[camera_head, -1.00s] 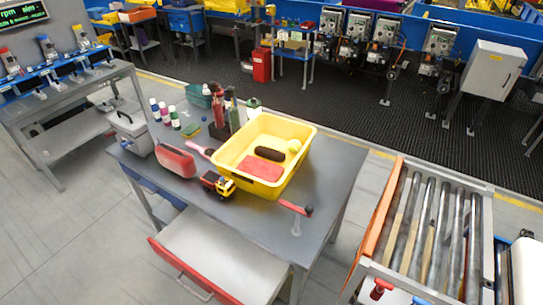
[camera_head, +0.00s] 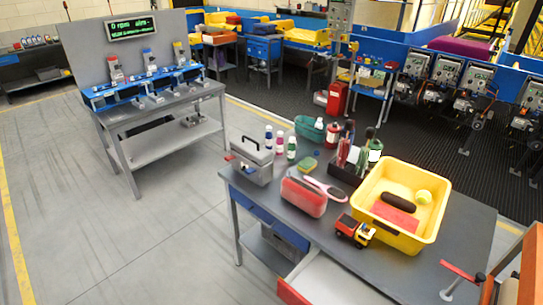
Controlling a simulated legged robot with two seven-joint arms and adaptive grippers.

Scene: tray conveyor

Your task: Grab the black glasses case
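The black glasses case (camera_head: 398,201) looks like a dark, rounded, elongated object. It lies inside the yellow tray (camera_head: 436,232) on the grey table. A flat red item (camera_head: 395,216) lies in front of it in the tray, and a yellow-green ball (camera_head: 424,197) is to its right. Neither of my grippers shows in the head view, so their state and distance from the case are hidden.
An open drawer (camera_head: 325,282) juts out in front. Clear floor (camera_head: 150,235) lies left.

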